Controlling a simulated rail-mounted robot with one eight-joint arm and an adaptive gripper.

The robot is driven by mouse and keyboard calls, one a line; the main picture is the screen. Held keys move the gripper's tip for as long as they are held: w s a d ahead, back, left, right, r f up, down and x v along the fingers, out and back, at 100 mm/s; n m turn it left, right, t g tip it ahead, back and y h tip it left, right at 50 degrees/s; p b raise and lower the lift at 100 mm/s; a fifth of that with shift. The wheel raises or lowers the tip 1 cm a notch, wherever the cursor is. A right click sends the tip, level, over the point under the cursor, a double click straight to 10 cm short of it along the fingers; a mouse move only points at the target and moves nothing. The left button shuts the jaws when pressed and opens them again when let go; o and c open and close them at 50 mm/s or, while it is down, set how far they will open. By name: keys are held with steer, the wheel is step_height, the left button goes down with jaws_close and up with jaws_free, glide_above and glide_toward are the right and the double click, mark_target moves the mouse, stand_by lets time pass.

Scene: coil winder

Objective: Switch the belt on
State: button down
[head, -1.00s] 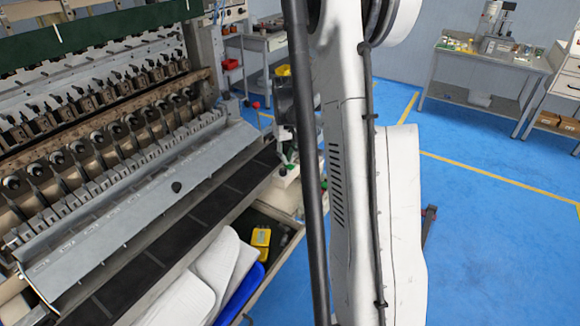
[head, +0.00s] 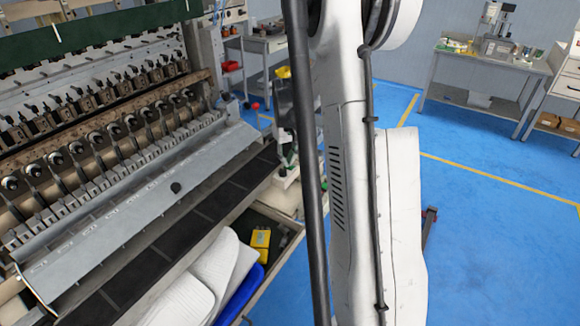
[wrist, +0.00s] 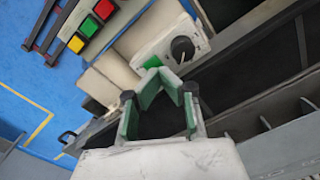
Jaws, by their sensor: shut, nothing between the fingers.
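A pale control box (wrist: 203,42) with a black rotary knob (wrist: 182,48) and a green button (wrist: 153,62) shows in the wrist view, at the edge of the machine. The dark belt (wrist: 268,52) runs beside it to the right; in the head view the belt (head: 125,287) runs along the machine's front. My gripper (wrist: 165,75) has green-padded fingers with their tips together and nothing between them. Its tips appear just below the knob and green button in the picture; I cannot tell whether they touch. In the head view I cannot make out my gripper.
Yellow, green and red buttons (wrist: 88,27) sit on another panel at the wrist view's upper left. The coil winder (head: 110,150) fills the head view's left. An open drawer holds white pads (head: 215,275) and a yellow device (head: 260,238).

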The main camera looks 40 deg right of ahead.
steer(key=shift+r+p, duration=1.35)
steer(key=shift+r, duration=2)
steer(key=shift+a+r, duration=0.1)
steer(key=shift+a, duration=0.05)
steer(key=s+a+r+n+t+b, duration=0.1)
steer(key=s+a+r, duration=0.15)
steer(key=a, duration=0.45)
steer(key=s+a+r+t+h+b, duration=0.1)
steer(key=s+a+r, duration=0.1)
steer(key=a+r, duration=0.3)
steer(key=s+a+r+n+t+b, duration=0.1)
steer(key=s+a+r, duration=0.1)
steer(key=a, duration=0.6)
steer(key=s+a+f+n+t+y+b, duration=0.1)
steer(key=s+a+t, duration=0.3)
steer(key=s+a, duration=0.9)
steer(key=shift+a+f+b, duration=0.4)
steer(key=shift+a+b, duration=0.1)
steer(key=shift+a, duration=0.15)
